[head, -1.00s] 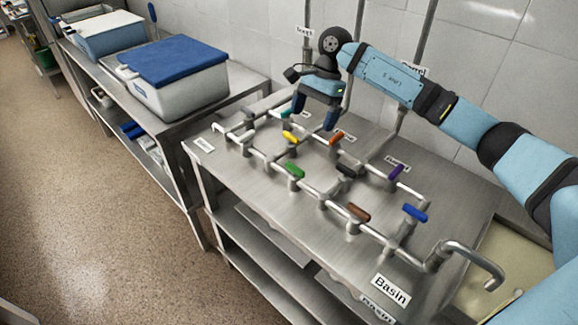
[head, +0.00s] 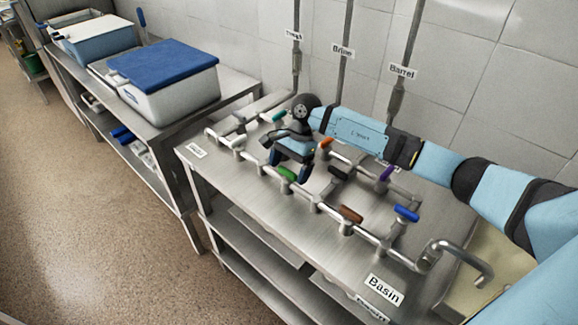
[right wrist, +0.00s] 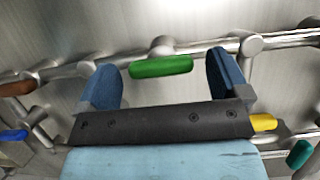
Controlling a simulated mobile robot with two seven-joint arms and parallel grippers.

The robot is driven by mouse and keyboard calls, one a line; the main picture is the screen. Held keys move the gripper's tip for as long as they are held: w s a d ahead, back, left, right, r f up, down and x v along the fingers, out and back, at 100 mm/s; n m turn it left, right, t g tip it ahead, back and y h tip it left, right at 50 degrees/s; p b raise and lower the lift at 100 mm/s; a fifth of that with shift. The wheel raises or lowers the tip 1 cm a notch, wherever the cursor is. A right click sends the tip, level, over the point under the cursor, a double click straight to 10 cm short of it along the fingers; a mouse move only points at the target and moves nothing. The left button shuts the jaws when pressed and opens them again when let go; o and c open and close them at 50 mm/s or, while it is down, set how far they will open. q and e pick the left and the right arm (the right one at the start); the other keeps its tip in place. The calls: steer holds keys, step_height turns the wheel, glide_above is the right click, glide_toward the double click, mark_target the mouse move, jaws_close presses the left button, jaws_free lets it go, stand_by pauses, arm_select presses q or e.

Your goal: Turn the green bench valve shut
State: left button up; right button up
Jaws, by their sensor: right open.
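The green bench valve handle (head: 286,173) sits on the front pipe run of the steel bench. In the right wrist view the green handle (right wrist: 161,66) lies crosswise between my finger ends, roughly along the pipe behind it, with a gap to each finger. My right gripper (head: 289,167) is open and empty, pointing down over the handle. Its two blue fingers also show in the right wrist view (right wrist: 165,74). I cannot tell the exact height left between fingertips and handle. My left gripper is not in view.
Close by are orange (head: 326,143), black (head: 339,172), brown (head: 350,214), purple (head: 386,173), blue (head: 406,213) and teal (head: 279,115) handles. A yellow handle (right wrist: 263,122) sits beside the gripper in the wrist view. A blue-lidded box (head: 165,78) stands left.

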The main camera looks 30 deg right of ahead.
steer(key=shift+f, duration=0.1)
steer(key=c, duration=0.9)
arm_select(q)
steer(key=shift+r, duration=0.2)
arm_select(e)
steer(key=shift+c, duration=0.2)
